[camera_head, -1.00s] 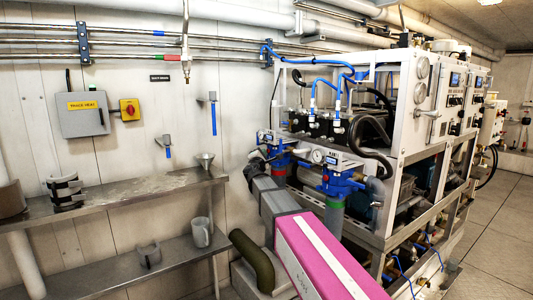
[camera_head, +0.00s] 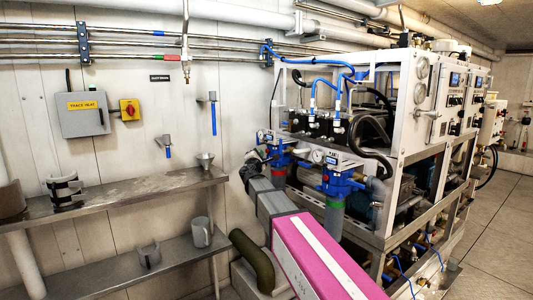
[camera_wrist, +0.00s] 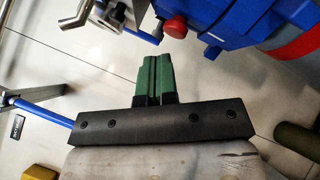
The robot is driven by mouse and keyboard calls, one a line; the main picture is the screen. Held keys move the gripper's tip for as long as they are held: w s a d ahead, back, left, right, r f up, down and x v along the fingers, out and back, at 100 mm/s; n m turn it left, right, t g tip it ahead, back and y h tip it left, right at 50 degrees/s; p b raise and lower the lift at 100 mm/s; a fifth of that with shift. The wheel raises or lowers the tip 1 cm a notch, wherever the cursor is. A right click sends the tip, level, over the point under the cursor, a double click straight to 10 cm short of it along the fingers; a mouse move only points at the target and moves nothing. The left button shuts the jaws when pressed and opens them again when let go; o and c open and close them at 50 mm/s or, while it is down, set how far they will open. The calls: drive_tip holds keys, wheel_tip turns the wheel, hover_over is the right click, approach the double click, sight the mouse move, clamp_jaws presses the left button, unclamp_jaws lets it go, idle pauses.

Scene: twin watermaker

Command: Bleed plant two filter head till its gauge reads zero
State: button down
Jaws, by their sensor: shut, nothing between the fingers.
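Two blue filter heads stand in front of the machine in the head view, the left one (camera_head: 279,157) and the right one (camera_head: 342,184). A round gauge (camera_head: 318,156) sits by the right head; its reading is too small to tell. Which head belongs to plant two is not legible. My gripper (camera_head: 252,164) is beside the left head, partly hidden by my arm. In the wrist view its green fingers (camera_wrist: 153,72) are shut and empty. A blue filter head (camera_wrist: 235,24) with a red knob (camera_wrist: 174,27) lies just beyond and right of the fingertips, apart from them.
Steel shelves (camera_head: 120,193) run along the left wall, with a grey jug (camera_head: 201,232) on the lower one. A metal bracket (camera_wrist: 90,12) and a blue handle (camera_wrist: 45,112) show near my gripper in the wrist view. Open floor (camera_head: 500,225) lies at right.

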drive_tip(key=s+a, duration=0.1)
drive_tip(key=a, duration=0.1)
drive_tip(key=s+a, duration=0.1)
drive_tip(key=a, duration=0.1)
drive_tip(key=shift+s, duration=0.4)
idle(0.4)
drive_tip(key=s+d+f+m+g+h, duration=0.1)
drive_tip(key=s+d+f+m+g, duration=0.3)
drive_tip(key=d+f, duration=0.35)
drive_tip(key=s+d+f+m+g+h, duration=0.1)
drive_tip(key=s+d+f+m+g, duration=0.2)
drive_tip(key=d+f+m, duration=0.35)
drive_tip(key=s+d+f+m+g+h, duration=0.15)
drive_tip(key=s+d+f+g, duration=0.25)
drive_tip(key=d+f, duration=0.45)
drive_tip(key=s+d+f+m+g+y, duration=0.2)
drive_tip(key=s+f+m+g+y, duration=0.5)
drive_tip(key=s+f, duration=1.2)
drive_tip(key=s+m+g, duration=0.2)
drive_tip(key=m, duration=0.1)
drive_tip(key=shift+s+d+y, duration=0.35)
